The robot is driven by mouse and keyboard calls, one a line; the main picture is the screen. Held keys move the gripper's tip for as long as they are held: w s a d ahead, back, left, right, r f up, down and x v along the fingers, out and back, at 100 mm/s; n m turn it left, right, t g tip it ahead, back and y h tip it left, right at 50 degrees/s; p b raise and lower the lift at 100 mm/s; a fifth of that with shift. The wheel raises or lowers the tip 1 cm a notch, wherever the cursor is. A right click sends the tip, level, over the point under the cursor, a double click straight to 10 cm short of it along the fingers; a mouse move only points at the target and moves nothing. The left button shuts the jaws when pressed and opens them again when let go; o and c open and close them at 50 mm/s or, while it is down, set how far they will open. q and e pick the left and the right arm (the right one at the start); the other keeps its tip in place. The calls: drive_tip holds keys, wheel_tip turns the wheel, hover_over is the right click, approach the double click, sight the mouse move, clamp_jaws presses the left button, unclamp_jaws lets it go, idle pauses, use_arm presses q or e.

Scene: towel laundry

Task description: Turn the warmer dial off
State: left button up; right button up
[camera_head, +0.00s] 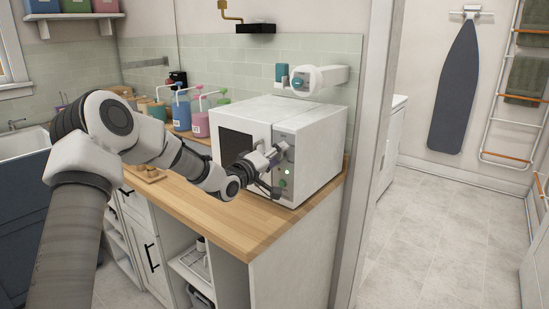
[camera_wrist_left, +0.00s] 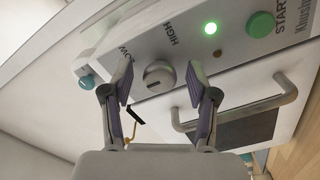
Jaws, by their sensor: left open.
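The warmer (camera_head: 310,130) is a white box on the wooden counter, with a dark window and a grey control panel (camera_head: 285,150). The round grey dial (camera_wrist_left: 159,76) shows in the left wrist view, near the labels LOW and HIGH; its exact setting is hard to read. My left gripper (camera_head: 275,155) is at the panel, with its open fingers on either side of the dial in the wrist view. I cannot tell whether they touch it. In the head view the gripper hides the dial. A green light (camera_wrist_left: 211,28) glows beside the green START button (camera_wrist_left: 261,24). My right gripper is not in view.
The warmer's door handle (camera_wrist_left: 238,116) stands out close to the fingers. Several pump bottles (camera_head: 200,123) stand left of the warmer. A white cylinder with a teal end (camera_head: 322,78) is on the wall behind it. Bare counter (camera_head: 235,222) lies in front.

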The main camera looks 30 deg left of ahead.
use_arm(q)
drive_tip(key=s, duration=1.1)
drive_tip(key=shift+s+a, duration=0.4)
drive_tip(key=shift+f, duration=0.1)
